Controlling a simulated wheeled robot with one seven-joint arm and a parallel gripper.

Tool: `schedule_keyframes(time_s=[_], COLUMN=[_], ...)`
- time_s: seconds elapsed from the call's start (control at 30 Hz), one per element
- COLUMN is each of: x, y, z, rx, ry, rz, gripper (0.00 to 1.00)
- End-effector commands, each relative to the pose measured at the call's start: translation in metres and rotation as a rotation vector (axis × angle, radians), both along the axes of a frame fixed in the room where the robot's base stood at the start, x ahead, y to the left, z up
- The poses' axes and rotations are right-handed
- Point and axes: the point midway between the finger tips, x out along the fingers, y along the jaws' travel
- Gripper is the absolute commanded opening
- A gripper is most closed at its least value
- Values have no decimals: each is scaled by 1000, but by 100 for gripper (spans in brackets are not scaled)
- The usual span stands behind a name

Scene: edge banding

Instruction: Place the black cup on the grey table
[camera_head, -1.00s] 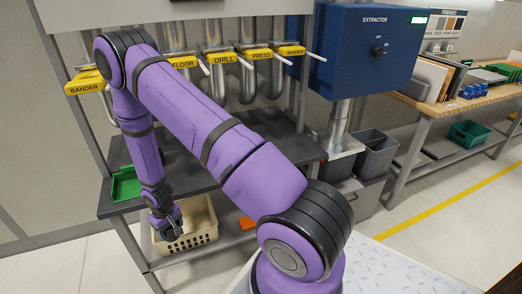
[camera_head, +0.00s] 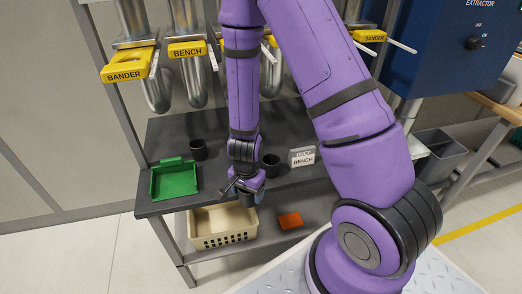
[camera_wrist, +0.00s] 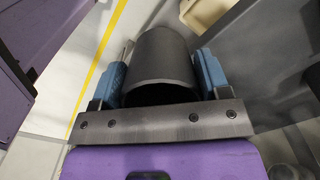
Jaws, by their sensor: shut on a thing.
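My gripper (camera_head: 243,190) is shut on a black cup (camera_wrist: 162,62), seen between its two blue fingers in the wrist view. In the head view the gripper is near the front edge of the grey table (camera_head: 212,181), and the held cup is small and dark there. I cannot tell whether the cup touches the table. Two more dark cups stand upright on the table: one at the left (camera_head: 198,149) and one just right of my gripper (camera_head: 271,165).
A green tray (camera_head: 174,181) sits at the table's left front corner. A small bench sign (camera_head: 302,157) stands to the right. Below, a beige basket (camera_head: 222,227) and an orange item (camera_head: 289,220) are on the lower shelf. Yellow-tagged pipes (camera_head: 188,49) hang behind.

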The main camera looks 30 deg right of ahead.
Motion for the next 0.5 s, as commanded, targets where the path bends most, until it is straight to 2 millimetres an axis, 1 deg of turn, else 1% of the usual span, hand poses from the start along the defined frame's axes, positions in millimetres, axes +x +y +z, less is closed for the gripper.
schedule_keyframes(time_s=[0.07, 0.17, 0.27, 0.5], x=[-5, -4, 6, 35], y=[0, 1, 3, 7], z=[4, 5, 3, 0], rx=[0, -1, -2, 0], ry=[-1, -1, -1, -1], rz=[-35, -49, -49, -47], gripper=[46, 46, 46, 46])
